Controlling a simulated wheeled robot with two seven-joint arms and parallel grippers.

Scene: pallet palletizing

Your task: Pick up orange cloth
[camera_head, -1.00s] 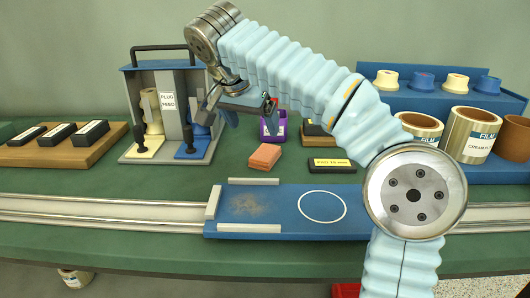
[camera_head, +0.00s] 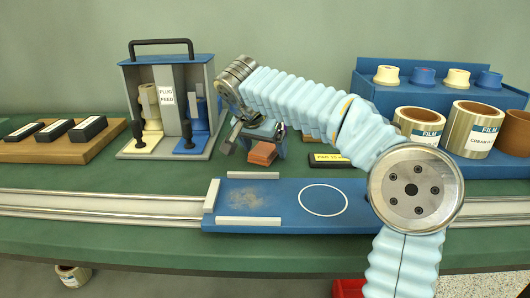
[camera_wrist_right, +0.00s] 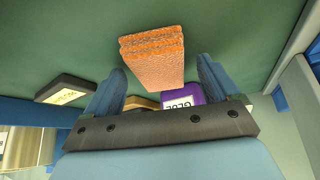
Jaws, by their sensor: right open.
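The orange cloth (camera_head: 262,153) is a small folded block lying on the green table behind the blue pallet. In the right wrist view the cloth (camera_wrist_right: 153,55) lies just ahead of the fingertips, roughly between their lines. My right gripper (camera_head: 254,146) is open, with one blue finger on each side of the cloth in the head view. In the right wrist view its two fingers (camera_wrist_right: 160,78) are spread apart and hold nothing. I cannot tell whether either finger touches the cloth. My left gripper is not in view.
The blue pallet (camera_head: 300,222) on rails lies in front. The plug feeder (camera_head: 166,90) stands left of the gripper. A purple glue box (camera_wrist_right: 181,99) and a black labelled block (camera_head: 328,160) are close by. The blue rack (camera_head: 430,95) with film rolls stands right.

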